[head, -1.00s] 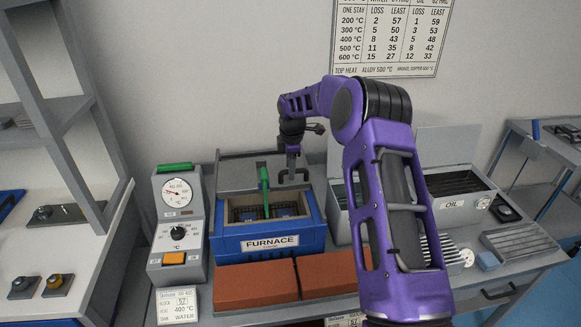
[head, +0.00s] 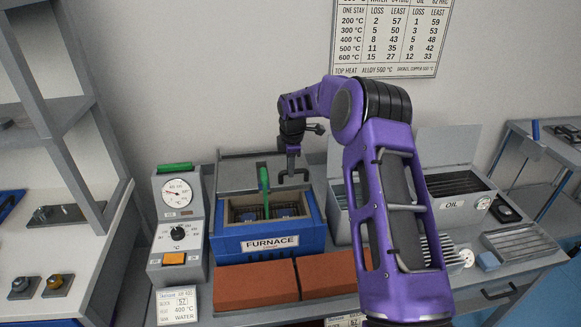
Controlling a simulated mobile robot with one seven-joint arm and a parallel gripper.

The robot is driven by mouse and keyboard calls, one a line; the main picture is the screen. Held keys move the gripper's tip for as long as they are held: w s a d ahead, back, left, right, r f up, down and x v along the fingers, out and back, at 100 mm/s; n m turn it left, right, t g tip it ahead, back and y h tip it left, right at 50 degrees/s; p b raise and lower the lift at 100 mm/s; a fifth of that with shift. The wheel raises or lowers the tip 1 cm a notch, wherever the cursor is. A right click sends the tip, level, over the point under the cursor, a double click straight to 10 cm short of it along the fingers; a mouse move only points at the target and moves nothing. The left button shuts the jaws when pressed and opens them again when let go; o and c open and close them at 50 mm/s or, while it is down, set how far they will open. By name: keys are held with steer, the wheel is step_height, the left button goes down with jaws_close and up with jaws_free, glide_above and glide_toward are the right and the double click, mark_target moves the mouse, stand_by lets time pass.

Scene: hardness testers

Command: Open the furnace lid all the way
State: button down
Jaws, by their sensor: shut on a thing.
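The blue furnace (head: 236,241) stands on the bench, with its open chamber facing up. Its grey lid (head: 236,176) is slid or tipped toward the back, and part of the chamber shows in front of it. A green upright handle (head: 263,180) stands at the front of the lid. My gripper (head: 290,176) hangs at the lid's right side, just right of the green handle. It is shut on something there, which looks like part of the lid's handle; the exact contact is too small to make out.
A control box (head: 178,215) with a dial stands left of the furnace. Two red-brown bricks (head: 256,288) lie in front. A grey oil tank (head: 462,187) with a raised lid stands at the right, behind my arm. A sign hangs on the wall.

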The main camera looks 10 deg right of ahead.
stand_by(0.8)
steer(key=shift+w+r+p, duration=0.15)
steer(key=shift+w+p, duration=0.2)
steer(key=shift+w, duration=0.15)
steer(key=shift+w+p, duration=0.7)
steer(key=shift+w, duration=0.85)
steer(key=c, duration=0.8)
jaws_free()
steer(key=shift+o, duration=0.2)
steer(key=s+r, duration=0.1)
steer(key=r, duration=0.7)
steer(key=s+r, duration=0.2)
steer(key=r, duration=0.7)
steer(key=shift+s+p, duration=0.25)
steer(key=shift+p, duration=0.05)
